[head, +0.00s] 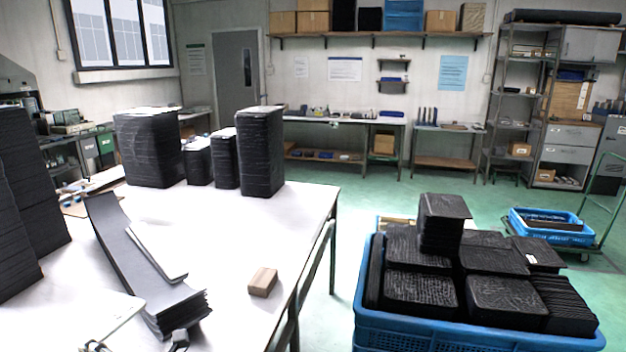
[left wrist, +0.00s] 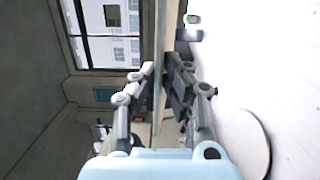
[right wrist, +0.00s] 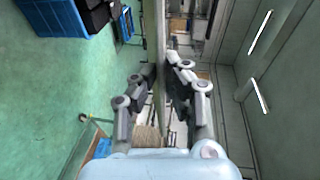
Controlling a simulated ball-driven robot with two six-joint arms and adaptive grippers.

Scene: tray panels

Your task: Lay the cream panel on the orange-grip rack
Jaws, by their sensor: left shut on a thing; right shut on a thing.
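The cream panel shows edge-on as a thin pale strip between the fingers in the left wrist view (left wrist: 159,55) and in the right wrist view (right wrist: 161,50). My left gripper (left wrist: 160,82) and my right gripper (right wrist: 160,80) are both shut on it. In the head view only small parts of the left gripper (head: 95,345) and the right gripper (head: 178,341) show at the bottom edge, low over the white table. I cannot make out the panel's full outline there. No orange-grip rack can be made out in any view.
Tall black stacks (head: 260,150) stand behind. A blue crate (head: 450,338) of black panels is at right.

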